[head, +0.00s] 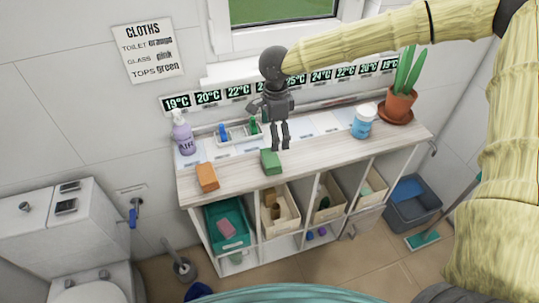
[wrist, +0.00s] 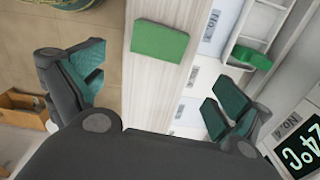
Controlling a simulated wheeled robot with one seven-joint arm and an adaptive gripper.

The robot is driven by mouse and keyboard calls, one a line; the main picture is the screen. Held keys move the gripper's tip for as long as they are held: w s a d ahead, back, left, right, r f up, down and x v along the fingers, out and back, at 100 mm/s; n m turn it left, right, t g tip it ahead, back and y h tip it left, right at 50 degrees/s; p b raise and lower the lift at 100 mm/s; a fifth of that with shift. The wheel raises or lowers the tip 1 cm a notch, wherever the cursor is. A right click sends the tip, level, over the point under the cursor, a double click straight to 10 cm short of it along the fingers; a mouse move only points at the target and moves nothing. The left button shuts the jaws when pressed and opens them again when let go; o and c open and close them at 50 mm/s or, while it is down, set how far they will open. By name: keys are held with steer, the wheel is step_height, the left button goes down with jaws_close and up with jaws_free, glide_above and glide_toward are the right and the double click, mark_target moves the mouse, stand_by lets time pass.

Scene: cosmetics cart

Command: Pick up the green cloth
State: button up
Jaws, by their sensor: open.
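The green cloth (head: 271,161) is a small folded block lying flat on the wooden top of the cart, near its front edge. My gripper (head: 280,146) is above the cart top, pointing down, close to the cloth and slightly to its right in the head view. In the wrist view the green cloth (wrist: 160,41) lies ahead of the fingers, near the top middle of the picture. My gripper (wrist: 158,92) is open there, with its teal-padded fingers wide apart and nothing between them. I cannot tell the exact height of the fingers over the top.
An orange cloth (head: 207,177) and a purple bottle (head: 183,134) stand on the cart's left. A white tray (head: 240,133) with small items sits behind. A blue-and-white jar (head: 363,121) and a potted plant (head: 400,102) are at the right. A pink cloth (head: 227,229) lies in the teal bin below.

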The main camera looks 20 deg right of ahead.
mark_target(272, 156)
steer(key=shift+s+a+f, duration=0.1)
steer(key=shift+s+f, duration=0.05)
steer(key=shift+f, duration=0.25)
steer(key=f, duration=0.1)
steer(key=f+p, duration=0.1)
steer(key=f, duration=0.1)
steer(key=shift+w+a+f, duration=0.15)
steer(key=shift+w+a, duration=0.05)
steer(key=shift+a, duration=0.2)
steer(key=shift+f, duration=0.3)
steer(key=shift+s+d+f+p, duration=0.1)
steer(key=shift+s+f+p, duration=0.1)
steer(key=shift+f+p, duration=0.1)
steer(key=shift+a+f+p, duration=0.2)
steer(key=shift+f+p, duration=0.65)
steer(key=shift+f, duration=1.45)
steer(key=c, duration=1)
